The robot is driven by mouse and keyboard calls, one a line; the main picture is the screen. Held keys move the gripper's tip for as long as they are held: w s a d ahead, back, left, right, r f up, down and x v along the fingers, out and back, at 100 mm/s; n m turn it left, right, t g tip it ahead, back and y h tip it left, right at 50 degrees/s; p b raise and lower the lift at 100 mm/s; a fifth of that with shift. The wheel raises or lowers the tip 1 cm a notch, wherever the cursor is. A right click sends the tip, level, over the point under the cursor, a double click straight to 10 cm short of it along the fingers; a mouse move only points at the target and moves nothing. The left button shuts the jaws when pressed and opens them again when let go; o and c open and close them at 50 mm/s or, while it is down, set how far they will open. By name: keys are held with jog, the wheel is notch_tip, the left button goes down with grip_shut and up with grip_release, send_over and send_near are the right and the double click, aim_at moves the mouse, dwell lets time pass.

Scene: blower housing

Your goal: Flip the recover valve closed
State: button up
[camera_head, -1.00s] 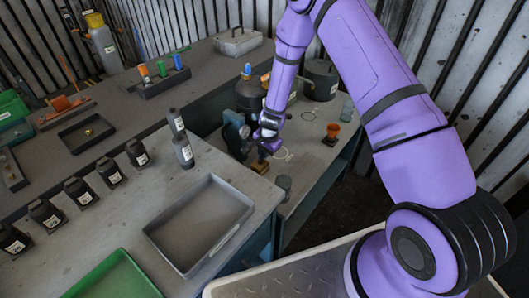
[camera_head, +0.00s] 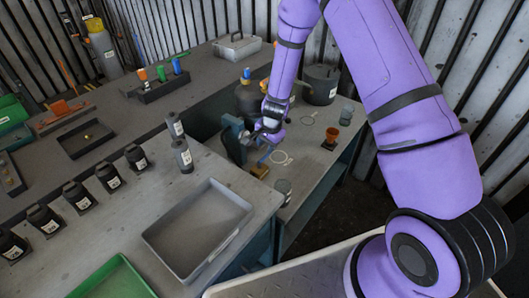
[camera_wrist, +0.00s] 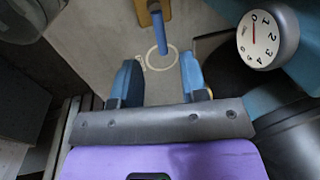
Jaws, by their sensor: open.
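A small valve with a yellow-brown body (camera_head: 259,171) and a blue lever (camera_head: 265,157) stands on the lower bench. I take it for the recover valve, but no label is readable. In the wrist view, its body (camera_wrist: 150,13) is at the top edge and its blue lever (camera_wrist: 160,35) points down the picture toward my fingers. My gripper (camera_wrist: 158,80) is open and empty, its two blue fingertips apart, with the lever's end beyond the gap between them. In the head view, my gripper (camera_head: 262,140) is just above the valve and partly hidden by my wrist.
A round dial gauge (camera_wrist: 262,37) is close at the right in the wrist view. A blue upright fixture (camera_head: 232,138) stands close left of my gripper. A dark tank (camera_head: 249,100) is behind.

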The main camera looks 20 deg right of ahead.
jog(key=shift+s+d+r, duration=0.1)
jog(key=shift+s+r, duration=0.05)
jog(key=shift+r, duration=0.8)
jog(key=shift+s+d+r, duration=0.1)
jog(key=shift+s+r, duration=0.05)
jog(key=shift+r, duration=0.8)
jog(key=s+d+r+n+t+y, duration=0.1)
jog(key=s+r+n, duration=0.25)
jog(key=r, duration=0.95)
jog(key=s+r+n+t, duration=0.15)
jog(key=s+r, duration=0.35)
jog(key=r, duration=0.9)
jog(key=s+d+r+n, duration=0.2)
jog(key=s+r, duration=0.2)
jog(key=s, duration=0.4)
jog(key=s+d+r+n+h, duration=0.1)
jog(key=s+d+r+n, duration=0.1)
jog(key=s+r, duration=0.3)
jog(key=s+d+r+n+h, duration=0.1)
jog(key=s+r, duration=0.4)
jog(key=s, duration=0.7)
jog(key=shift+s+d+n+t, duration=0.4)
jog(key=shift+d+n+t, duration=0.05)
jog(key=shift+n, duration=0.05)
jog(key=shift+w+r, duration=0.1)
jog(key=shift+w, duration=0.05)
jog(key=shift+c, duration=0.2)
